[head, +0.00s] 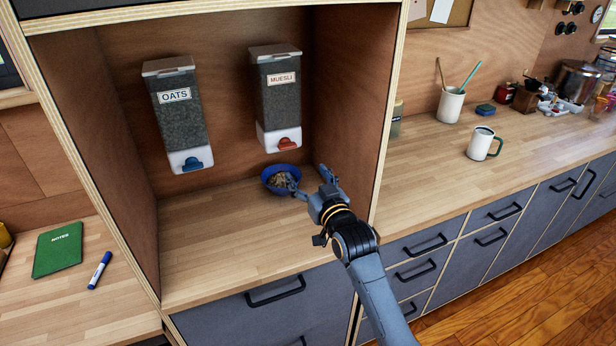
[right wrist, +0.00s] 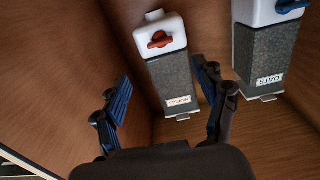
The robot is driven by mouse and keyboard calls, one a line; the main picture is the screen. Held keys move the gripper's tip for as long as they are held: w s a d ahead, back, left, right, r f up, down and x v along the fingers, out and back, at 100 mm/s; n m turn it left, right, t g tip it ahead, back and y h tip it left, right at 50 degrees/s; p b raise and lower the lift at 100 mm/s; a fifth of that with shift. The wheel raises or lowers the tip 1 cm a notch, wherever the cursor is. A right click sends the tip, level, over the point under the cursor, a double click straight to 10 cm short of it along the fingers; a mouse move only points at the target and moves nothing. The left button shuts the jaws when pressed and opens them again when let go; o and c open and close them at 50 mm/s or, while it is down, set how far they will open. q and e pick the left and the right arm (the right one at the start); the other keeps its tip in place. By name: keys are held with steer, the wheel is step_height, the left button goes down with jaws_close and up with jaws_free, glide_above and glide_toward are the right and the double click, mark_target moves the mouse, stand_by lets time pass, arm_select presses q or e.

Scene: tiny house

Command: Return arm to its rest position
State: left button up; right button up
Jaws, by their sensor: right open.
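My right arm (head: 376,290) reaches from the lower right into the wooden alcove. Its right gripper (head: 309,181) is open, with nothing visible between the fingers. One finger overlaps the right side of a blue bowl (head: 267,183) in the head view; I cannot tell if they touch. The bowl holds brownish flakes and stands on the alcove's counter below the muesli dispenser (head: 278,100). In the right wrist view, which is upside down, both open fingers (right wrist: 163,85) show with the muesli dispenser (right wrist: 167,80) beyond them. The left gripper is not in view.
An oats dispenser (head: 178,125) hangs left of the muesli one. The alcove's right wall (head: 352,90) stands close to my gripper. A white mug (head: 481,146) and a utensil cup (head: 450,106) are on the right counter. A green notebook (head: 58,250) and marker (head: 99,270) lie left.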

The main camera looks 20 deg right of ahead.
steer(key=s+a+f+n+g, duration=0.15)
steer(key=s+f+g, duration=0.55)
steer(key=s+f, duration=0.95)
steer(key=s+a+f+g, duration=0.15)
steer(key=s+g, duration=0.25)
steer(key=s, duration=0.7)
steer(key=s+d+f+g, duration=0.1)
steer(key=s+f+g, duration=0.2)
steer(key=s, duration=0.8)
step_height(320, 180, down, 27)
steer(key=s+g+b, duration=0.1)
steer(key=s+g, duration=0.1)
steer(key=s+d+f+g, duration=0.1)
steer(key=s+d+f, duration=0.1)
steer(key=s+f, duration=1.4)
steer(key=shift+s+d+f+h+b, duration=0.2)
steer(key=shift+s+f+h+b, duration=0.15)
steer(key=shift+s, duration=0.15)
